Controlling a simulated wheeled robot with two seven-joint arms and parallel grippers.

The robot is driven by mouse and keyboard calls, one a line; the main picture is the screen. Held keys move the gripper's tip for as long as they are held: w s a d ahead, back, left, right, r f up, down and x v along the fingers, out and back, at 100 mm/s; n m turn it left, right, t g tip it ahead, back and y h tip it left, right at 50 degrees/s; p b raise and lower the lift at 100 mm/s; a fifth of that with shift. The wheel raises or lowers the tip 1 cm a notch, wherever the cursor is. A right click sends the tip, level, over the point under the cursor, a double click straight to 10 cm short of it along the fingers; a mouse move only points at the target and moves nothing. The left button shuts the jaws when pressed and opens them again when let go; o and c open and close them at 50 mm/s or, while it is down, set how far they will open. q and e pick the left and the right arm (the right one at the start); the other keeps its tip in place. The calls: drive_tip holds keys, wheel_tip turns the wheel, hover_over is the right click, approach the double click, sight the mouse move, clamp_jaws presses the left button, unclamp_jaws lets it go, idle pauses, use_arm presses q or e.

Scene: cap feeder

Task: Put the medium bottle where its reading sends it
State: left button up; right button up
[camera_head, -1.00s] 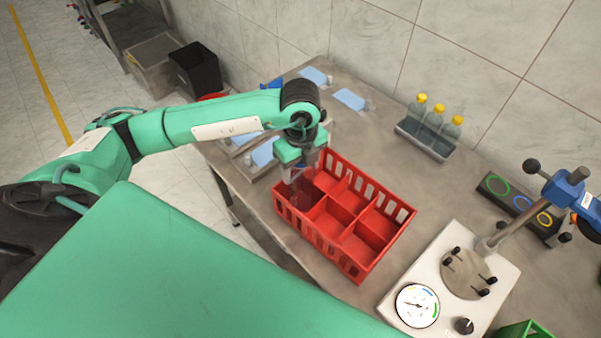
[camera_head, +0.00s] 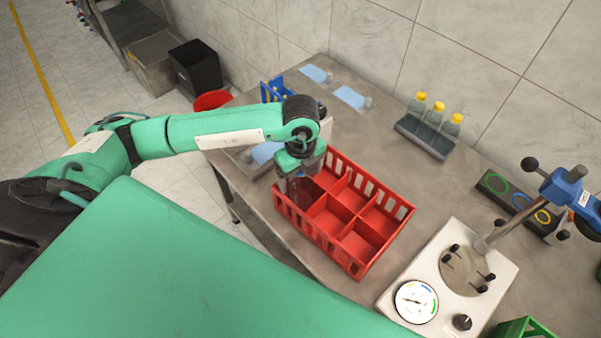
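My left gripper (camera_head: 298,172) points down over the left corner compartment of the red divided crate (camera_head: 345,262). A clear, bottle-like shape (camera_head: 298,190) shows just below the fingers, partly inside that compartment. The fingers and the crate wall hide most of it, so I cannot tell if it is gripped or if it is the medium bottle. The other compartments in view look empty. A white test stand has a round dial (camera_head: 416,301) with coloured arcs; its needle points left. My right gripper is not in view.
Three clear bottles with yellow caps stand in a grey rack (camera_head: 424,138) at the back. A dark panel (camera_head: 518,205) with green, blue and yellow rings lies at the right. A green crate (camera_head: 525,329) is at the lower right. A blue rack (camera_head: 276,91) stands at the back left.

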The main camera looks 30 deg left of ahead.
use_arm(q)
drive_tip(key=shift+r, duration=0.25)
wheel_tip(320, 180, up, 10)
drive_tip(key=b, duration=0.2)
drive_tip(key=shift+r+b, duration=0.25)
drive_tip(key=shift+b, duration=0.15)
drive_tip(key=shift+r, duration=0.65)
drive_tip(key=shift+s+f, duration=0.1)
